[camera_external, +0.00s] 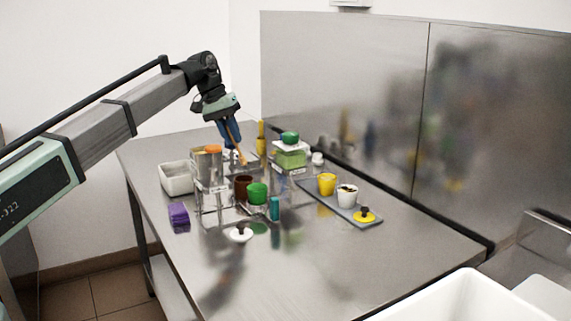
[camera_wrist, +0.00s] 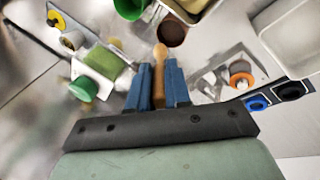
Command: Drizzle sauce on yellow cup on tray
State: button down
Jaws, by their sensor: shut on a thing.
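My gripper (camera_external: 232,140) is shut on a wooden stick-like tool (camera_external: 241,155), which points down above the back of the table. In the wrist view the tool (camera_wrist: 159,62) sits between the blue fingers, its rounded tip beyond them. The yellow cup (camera_external: 327,184) stands upright on the grey tray (camera_external: 318,200), well to the right of my gripper. I cannot tell whether sauce is on the tool.
A brown cup (camera_external: 242,186) and a green cup (camera_external: 257,195) stand in a clear rack before my gripper. A green-lidded container (camera_external: 290,151) is between gripper and tray. A white bin (camera_external: 174,178), purple box (camera_external: 179,215) and white lid (camera_external: 240,234) surround the rack.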

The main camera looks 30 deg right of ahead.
notch_tip(320, 180, down, 7)
jog(key=shift+f, duration=0.2)
dwell(0.6)
dwell(1.3)
jog(key=shift+r, duration=4.1)
jog(key=shift+w, duration=0.1)
jog(key=w+a+f+n, duration=0.1)
jog(key=w+a+f, duration=0.1)
jog(key=w+a, duration=0.75)
jog(key=w+a+f+n+t, duration=0.15)
jog(key=w+a, duration=0.35)
jog(key=a, duration=0.9)
jog(key=w+a+f+n, duration=0.2)
jog(key=w+a, duration=0.6)
jog(key=a, duration=0.4)
jog(key=a+f+n, duration=0.2)
jog(key=a+f, duration=0.1)
jog(key=a, duration=1.5)
jog(key=a+f+n+t, duration=0.1)
jog(key=a+f+n, duration=0.1)
jog(key=a, duration=1.7)
jog(key=shift+f, duration=0.45)
